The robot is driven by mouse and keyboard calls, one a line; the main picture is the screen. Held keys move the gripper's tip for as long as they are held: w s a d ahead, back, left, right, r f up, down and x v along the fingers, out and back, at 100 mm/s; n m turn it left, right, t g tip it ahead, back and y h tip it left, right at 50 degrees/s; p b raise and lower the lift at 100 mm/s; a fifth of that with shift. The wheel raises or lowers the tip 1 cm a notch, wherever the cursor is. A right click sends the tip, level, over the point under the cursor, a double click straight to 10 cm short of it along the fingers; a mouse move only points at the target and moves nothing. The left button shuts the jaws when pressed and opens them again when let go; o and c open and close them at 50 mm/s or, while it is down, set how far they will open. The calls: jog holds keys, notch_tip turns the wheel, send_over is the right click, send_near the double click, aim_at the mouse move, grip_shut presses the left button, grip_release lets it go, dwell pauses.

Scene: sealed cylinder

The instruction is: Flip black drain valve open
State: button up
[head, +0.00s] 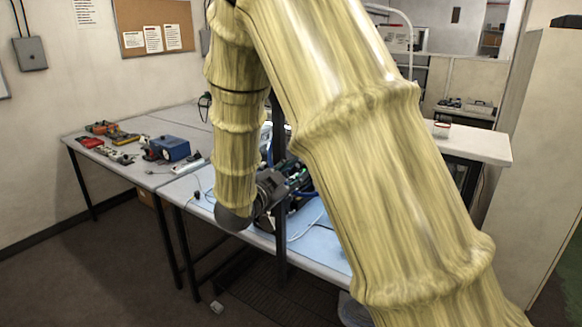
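My arm wears a yellowish wrinkled sleeve and covers the middle and right of the head view. My gripper (292,180) is partly in view past the dark wrist, low over the light-blue mat on the workbench. It is close to a cluster of dark equipment (303,186) with green and blue parts. The fingertips blend into this dark equipment, so I cannot tell whether they are open or touching anything. I cannot make out the black drain valve or the sealed cylinder; my arm hides much of that area.
The workbench (178,185) runs along the wall. A blue box (171,148) and several hand tools (108,142) lie on its left part. A light-blue mat (322,243) lies near the gripper. A white counter (478,145) stands at the right. The floor at front left is mostly clear.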

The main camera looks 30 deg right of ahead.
jog(key=shift+w+d, duration=0.1)
jog(key=shift+d, duration=0.35)
jog(key=shift+f, duration=0.1)
grip_shut()
jog(key=shift+a, duration=0.3)
jog(key=shift+d+n, duration=0.1)
jog(key=shift+n, duration=0.2)
jog(key=shift+s+d+n, duration=0.2)
jog(key=shift+s+n, duration=0.05)
jog(key=shift+n, duration=0.55)
jog(key=shift+s+d+f+n+p, duration=0.15)
jog(key=shift+s+n+p, duration=0.15)
jog(key=shift+n, duration=1)
jog(key=shift+s+d+f+n+p, duration=0.15)
jog(key=shift+s+n, duration=0.2)
jog(key=shift+n, duration=0.95)
